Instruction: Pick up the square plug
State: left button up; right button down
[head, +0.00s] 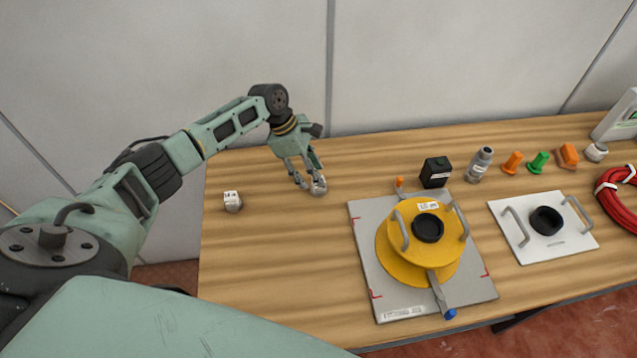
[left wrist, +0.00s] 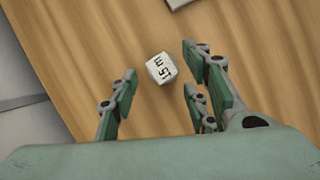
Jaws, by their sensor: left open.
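My left gripper (head: 306,178) is open above the left part of the table. A small light block (head: 319,188), square in outline, is at its fingertips. The left wrist view shows the block (left wrist: 161,69) with dark characters on its face. It lies on the wood between the spread fingers of the left gripper (left wrist: 158,82), with gaps showing on both sides. I take it for the square plug, though its full shape cannot be made out. My right gripper is not in view.
Another small white-topped block (head: 232,201) stands to the left. A grey plate (head: 365,280) with a yellow round part (head: 392,262) is right of the gripper. A black box (head: 435,172), a white plate (head: 505,232) and red cable (head: 612,191) are farther right. The table's left front is clear.

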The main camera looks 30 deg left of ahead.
aim_at(317, 192)
pick_arm(q)
jog(key=shift+x, duration=1.6)
jog(key=shift+w+a, duration=0.1)
jog(key=shift+w, duration=0.05)
jog(key=shift+c, duration=0.3)
grip_shut()
